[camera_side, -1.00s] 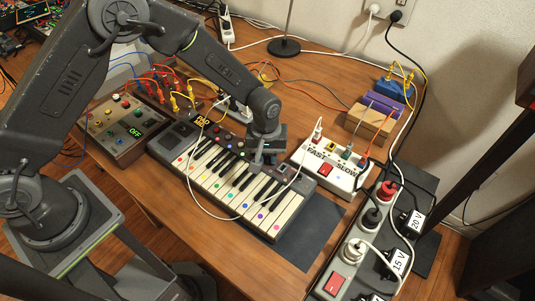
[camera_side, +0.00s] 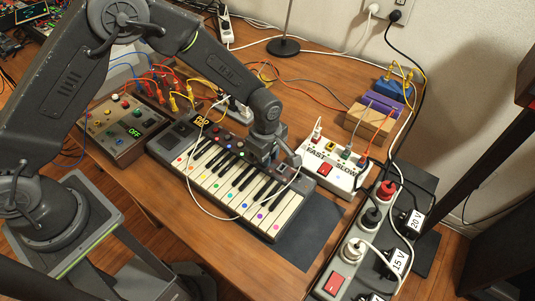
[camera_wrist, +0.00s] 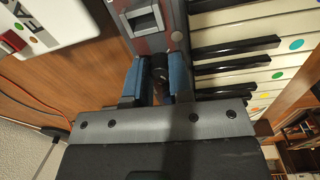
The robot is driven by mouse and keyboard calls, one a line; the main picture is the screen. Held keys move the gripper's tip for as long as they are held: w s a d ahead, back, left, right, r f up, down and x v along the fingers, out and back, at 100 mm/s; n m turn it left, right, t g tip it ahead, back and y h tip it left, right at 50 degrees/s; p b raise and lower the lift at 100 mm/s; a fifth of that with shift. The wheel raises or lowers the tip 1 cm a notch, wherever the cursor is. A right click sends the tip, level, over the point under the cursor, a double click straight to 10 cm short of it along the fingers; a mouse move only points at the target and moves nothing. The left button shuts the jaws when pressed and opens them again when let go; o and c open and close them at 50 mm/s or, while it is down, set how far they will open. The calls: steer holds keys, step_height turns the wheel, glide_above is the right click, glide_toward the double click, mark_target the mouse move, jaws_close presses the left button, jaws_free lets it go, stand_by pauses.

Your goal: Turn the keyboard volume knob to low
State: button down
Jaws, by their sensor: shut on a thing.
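The small keyboard (camera_side: 262,218), with colored dots on its white keys, lies on the wooden table. It also shows in the wrist view (camera_wrist: 230,22). In the wrist view a dark round volume knob (camera_wrist: 159,66) sits on its panel between the black keys and a rectangular grey-framed part. My gripper (camera_wrist: 157,82) has its two blue fingers on either side of the knob, shut on it. In the side view my gripper (camera_side: 264,160) reaches down onto the upper right part of the keyboard and hides the knob. I cannot read the knob's marking.
A white FAST/SLOW box (camera_side: 342,180) stands close to the right of my gripper. A white cable (camera_side: 196,195) loops over the keyboard. A control box reading OFF (camera_side: 125,135) is at the left, and a power strip (camera_side: 352,245) at the lower right.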

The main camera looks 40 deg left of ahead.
steer(key=shift+n, duration=1.1)
steer(key=c, duration=1)
jaws_free()
steer(key=shift+r, duration=0.1)
steer(key=r, duration=1.3)
steer(key=shift+s+r, duration=0.2)
steer(key=shift+r, duration=0.15)
